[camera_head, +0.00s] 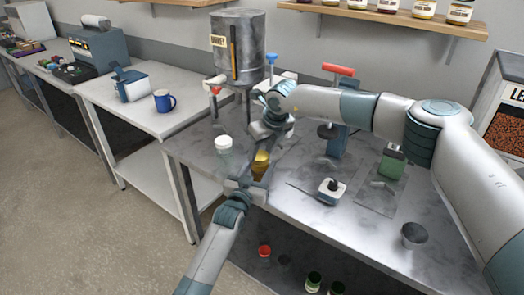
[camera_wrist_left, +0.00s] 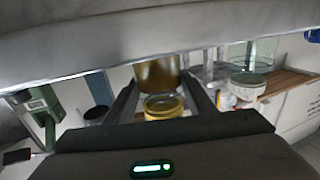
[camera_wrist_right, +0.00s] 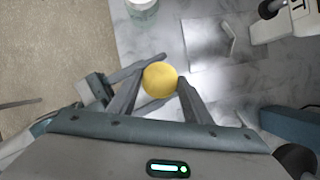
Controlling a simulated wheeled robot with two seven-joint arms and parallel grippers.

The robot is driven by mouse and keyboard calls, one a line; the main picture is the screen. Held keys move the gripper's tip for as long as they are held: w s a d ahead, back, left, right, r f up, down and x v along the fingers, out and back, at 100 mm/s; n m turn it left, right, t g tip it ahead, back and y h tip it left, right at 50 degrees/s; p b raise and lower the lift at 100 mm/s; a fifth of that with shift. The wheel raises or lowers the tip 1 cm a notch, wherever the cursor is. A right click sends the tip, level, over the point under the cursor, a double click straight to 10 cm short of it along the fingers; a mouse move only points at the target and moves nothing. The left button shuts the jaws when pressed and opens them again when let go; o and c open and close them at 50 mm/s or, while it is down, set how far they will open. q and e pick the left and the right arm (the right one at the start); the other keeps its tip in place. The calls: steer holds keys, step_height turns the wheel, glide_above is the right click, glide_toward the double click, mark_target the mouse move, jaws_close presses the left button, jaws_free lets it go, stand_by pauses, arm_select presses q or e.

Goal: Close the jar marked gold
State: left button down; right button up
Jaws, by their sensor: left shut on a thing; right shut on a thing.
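The jar (camera_head: 258,173) has amber contents and a gold lid (camera_head: 261,157) at its top. It is held above the front of the metal table. My left gripper (camera_head: 256,182) comes from the front and is shut on the jar; the jar (camera_wrist_left: 158,73) shows between its fingers in the left wrist view, with the gold lid (camera_wrist_left: 163,106) by it. My right gripper (camera_head: 269,135) is above and shut on the lid, whose round gold top (camera_wrist_right: 160,80) shows between its fingers in the right wrist view. I cannot tell whether the lid is fully seated. The jar's label is not readable.
A white-lidded jar (camera_head: 223,145) stands just left of my grippers. A metal drum (camera_head: 238,50) stands behind. A red-handled press (camera_head: 337,100), a small scale-like device (camera_head: 331,188) and a dark cup (camera_head: 414,235) are on the table to the right.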

arm_select(q)
steer(key=shift+f, duration=0.1)
arm_select(e)
steer(key=m, duration=0.2)
steer(key=m+h, duration=0.1)
steer(key=m, duration=0.1)
steer(key=m+h, duration=0.1)
steer(key=shift+s+a+m+t, duration=0.1)
steer(key=shift+a+m+t, duration=0.2)
steer(key=shift+m+t, duration=0.1)
steer(key=m, duration=0.1)
steer(key=m+h, duration=0.1)
steer(key=m, duration=0.1)
steer(key=m+h, duration=0.1)
steer(key=shift+a+m, duration=0.25)
steer(key=shift+m, duration=0.15)
steer(key=m, duration=0.2)
steer(key=m+g+h, duration=0.1)
steer(key=m, duration=0.1)
steer(key=m+h, duration=0.1)
steer(key=shift+w+a+m, duration=0.15)
steer(key=shift+w+m, duration=0.2)
steer(key=shift+m, duration=0.05)
steer(key=shift+w+m+g, duration=0.1)
steer(key=shift+m+g, duration=0.3)
steer(key=shift+m, duration=0.3)
steer(key=shift+m+h, duration=0.3)
steer(key=shift+m, duration=0.3)
arm_select(q)
steer(key=shift+d, duration=0.1)
